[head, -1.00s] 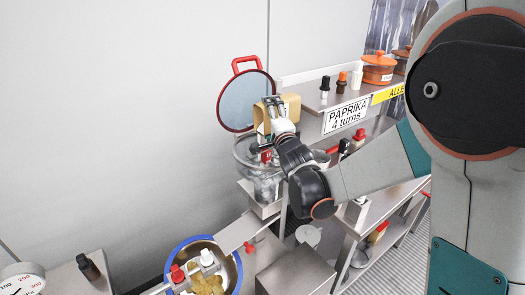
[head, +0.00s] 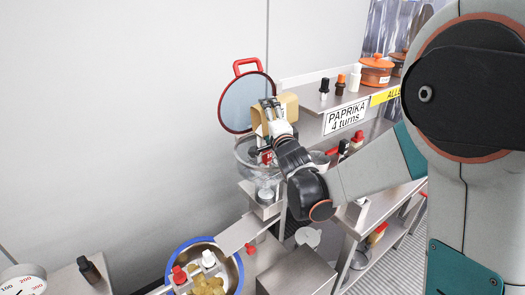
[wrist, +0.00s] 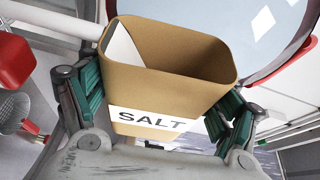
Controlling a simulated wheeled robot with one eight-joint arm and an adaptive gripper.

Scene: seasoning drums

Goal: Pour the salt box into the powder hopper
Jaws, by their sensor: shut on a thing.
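The salt box (wrist: 165,75) is tan, open at the top and labelled SALT. My gripper (wrist: 160,112) is shut on it, with green-padded fingers on either side. A pale slanted patch shows inside the box; I cannot tell how full it is. In the head view the box (head: 288,105) is held up beside a round lid, partly hidden by my gripper (head: 271,110). The powder hopper (head: 244,153) appears to be the clear bowl just below my gripper. The hopper's lid (head: 247,100), round with a red handle, stands raised behind it. No falling salt is visible.
A shelf (head: 310,98) at right holds small bottles and an orange pot (head: 376,70). A paprika sign (head: 346,117) hangs on its edge. A blue-rimmed drum (head: 182,247) with yellowish chunks is below. A dark bottle (head: 88,268) stands at lower left.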

